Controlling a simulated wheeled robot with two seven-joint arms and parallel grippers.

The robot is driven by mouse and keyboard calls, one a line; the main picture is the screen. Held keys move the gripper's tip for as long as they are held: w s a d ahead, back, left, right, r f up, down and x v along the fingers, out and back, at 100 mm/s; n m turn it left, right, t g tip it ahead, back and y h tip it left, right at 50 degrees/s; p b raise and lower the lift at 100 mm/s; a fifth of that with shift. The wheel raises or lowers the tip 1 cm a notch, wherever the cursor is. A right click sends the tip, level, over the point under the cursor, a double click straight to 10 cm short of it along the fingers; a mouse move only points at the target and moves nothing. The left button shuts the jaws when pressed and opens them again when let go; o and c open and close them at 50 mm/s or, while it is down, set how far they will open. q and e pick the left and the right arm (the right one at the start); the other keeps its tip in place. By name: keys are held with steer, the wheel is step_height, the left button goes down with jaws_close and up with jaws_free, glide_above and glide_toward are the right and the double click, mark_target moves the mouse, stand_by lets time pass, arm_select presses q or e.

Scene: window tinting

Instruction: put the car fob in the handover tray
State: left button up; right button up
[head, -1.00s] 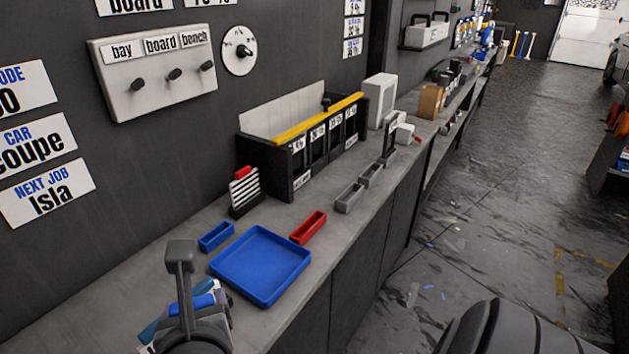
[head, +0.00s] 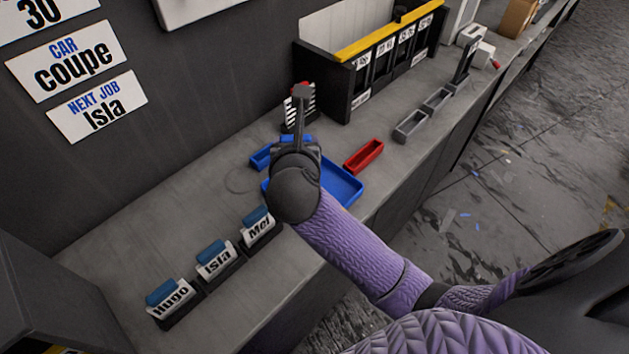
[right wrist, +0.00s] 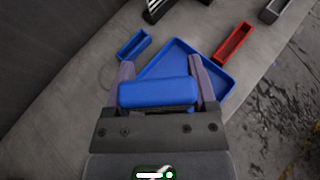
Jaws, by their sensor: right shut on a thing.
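My right gripper (head: 302,95) reaches over the bench and hides part of the large blue tray (head: 345,186) behind it. I take this tray for the handover tray. In the right wrist view, my right gripper (right wrist: 161,68) is shut on a blue rounded block with a dark underside (right wrist: 158,93), likely the car fob. The block is in front of the tray (right wrist: 215,75) and covers part of it; I cannot tell its height above it. The visible tray floor is empty. The left gripper is out of view.
A small blue bin (head: 262,156) and a red bin (head: 364,155) flank the tray. Name stands marked Hugo (head: 172,303), Isla (head: 216,264) and Mei (head: 260,230) hold blue blocks. A black slatted rack (head: 290,119) and two grey bins (head: 411,126) stand farther back.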

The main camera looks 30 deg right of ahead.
steer(key=w+d+f+p, duration=0.1)
steer(key=w+d+p, duration=0.1)
steer(key=w+d, duration=0.15)
steer(key=f+b, duration=0.1)
steer(key=f, duration=0.2)
steer(key=f+b, duration=0.2)
steer(key=f, duration=0.2)
steer(key=d+f+b, duration=0.1)
steer(key=f+b, duration=0.1)
steer(key=f, duration=0.2)
steer(key=shift+f, duration=0.25)
steer(key=shift+r, duration=0.25)
steer(key=shift+f, duration=0.1)
steer(key=o, duration=1.2)
